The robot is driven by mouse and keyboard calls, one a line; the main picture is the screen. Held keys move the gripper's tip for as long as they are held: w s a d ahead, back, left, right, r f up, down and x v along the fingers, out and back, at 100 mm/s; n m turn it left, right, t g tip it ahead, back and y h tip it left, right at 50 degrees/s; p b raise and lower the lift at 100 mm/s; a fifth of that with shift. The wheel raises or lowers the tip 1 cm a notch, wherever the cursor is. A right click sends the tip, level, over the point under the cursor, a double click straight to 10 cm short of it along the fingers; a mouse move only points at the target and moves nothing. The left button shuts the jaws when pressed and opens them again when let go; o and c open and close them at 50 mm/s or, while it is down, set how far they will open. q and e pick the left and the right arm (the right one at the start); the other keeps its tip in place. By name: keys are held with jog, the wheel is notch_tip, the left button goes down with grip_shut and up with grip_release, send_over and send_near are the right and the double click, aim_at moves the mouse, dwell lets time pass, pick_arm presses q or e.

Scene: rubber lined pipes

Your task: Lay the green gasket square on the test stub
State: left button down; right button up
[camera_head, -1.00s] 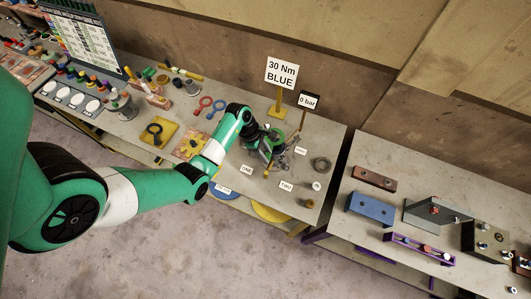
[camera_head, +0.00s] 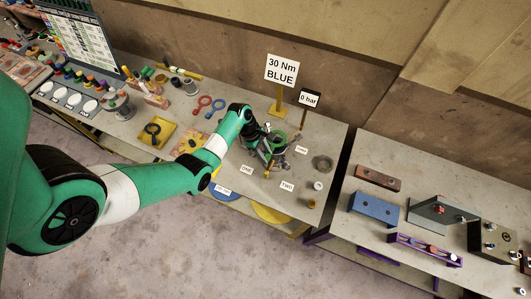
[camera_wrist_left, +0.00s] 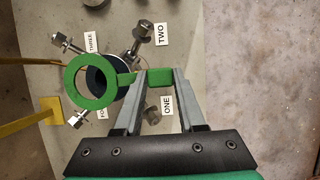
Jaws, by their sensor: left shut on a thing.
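The green gasket is a flat ring (camera_wrist_left: 69,83) with a straight tab (camera_wrist_left: 160,78). My left gripper (camera_wrist_left: 161,80) is shut on the tab, with the ring reaching out to the left in the wrist view. The test stub (camera_wrist_left: 106,82) is a dark round pipe end under the ring, with bolts radiating from it. The ring looks shifted left of the stub in this view; whether they touch I cannot tell. In the head view my left gripper (camera_head: 260,143) is over the stub area, with the green ring (camera_head: 277,137) partly hidden. My right gripper is not in view.
Cards lie around the stub, among them ONE (camera_wrist_left: 168,104) and TWO (camera_wrist_left: 161,34). A yellow post with a "30 Nm BLUE" sign (camera_head: 281,70) and a "0 bar" sign (camera_head: 309,98) stand behind. A grey ring (camera_head: 322,163) lies to the right.

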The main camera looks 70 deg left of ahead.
pick_arm(q)
jog(key=shift+f+b, duration=1.4)
jog(key=shift+f, duration=0.55)
jog(key=shift+f+b, duration=0.35)
jog(key=shift+f, duration=0.35)
jog(key=shift+f, duration=0.1)
jog(key=shift+c, duration=2.1)
grip_release()
jog(key=shift+p, duration=0.3)
